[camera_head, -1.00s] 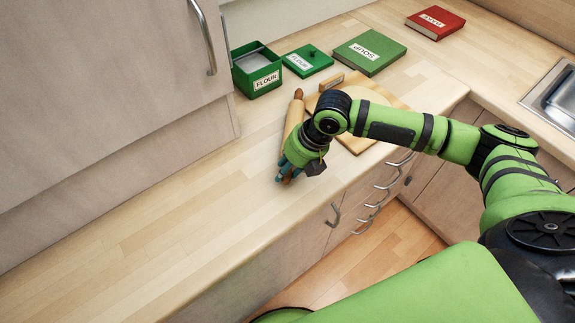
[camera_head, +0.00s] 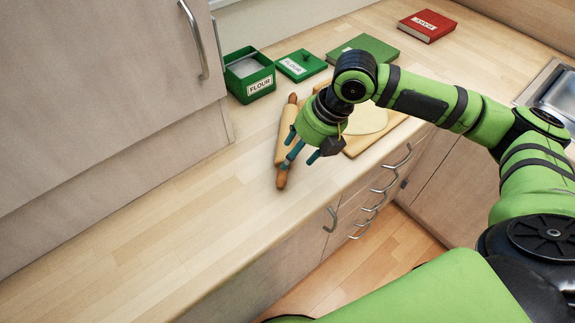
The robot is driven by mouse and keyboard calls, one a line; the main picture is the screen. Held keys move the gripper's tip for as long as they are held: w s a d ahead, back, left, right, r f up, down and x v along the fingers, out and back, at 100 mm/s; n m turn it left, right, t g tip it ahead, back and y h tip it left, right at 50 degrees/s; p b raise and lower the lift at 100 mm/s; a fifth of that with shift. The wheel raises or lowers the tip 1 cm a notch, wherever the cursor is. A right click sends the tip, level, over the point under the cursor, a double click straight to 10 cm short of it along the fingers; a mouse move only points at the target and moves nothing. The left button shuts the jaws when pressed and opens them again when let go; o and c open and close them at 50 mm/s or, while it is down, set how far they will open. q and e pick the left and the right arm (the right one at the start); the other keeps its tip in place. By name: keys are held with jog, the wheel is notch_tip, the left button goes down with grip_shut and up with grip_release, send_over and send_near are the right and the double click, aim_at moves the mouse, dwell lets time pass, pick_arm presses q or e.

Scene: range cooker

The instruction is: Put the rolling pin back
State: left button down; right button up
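The wooden rolling pin (camera_head: 284,142) lies on the counter, left of the cutting board, one handle toward the back wall and one toward the front edge. My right gripper (camera_head: 299,151) is over the right side of the pin, its teal fingers spread open. It appears to be above the pin with nothing between its fingers; exact clearance is hard to tell. The gripper hides part of the pin. The cutting board (camera_head: 356,146) carries a pale round of dough (camera_head: 368,119) and is partly hidden by my arm. My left gripper is out of view.
An open green flour box (camera_head: 250,76) and its lid (camera_head: 299,66) stand behind the pin. A green book (camera_head: 366,47) and a red book (camera_head: 427,25) lie farther back. A sink (camera_head: 556,98) is at right. The counter's front left is clear.

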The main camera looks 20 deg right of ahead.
jog(key=shift+v, duration=1.85)
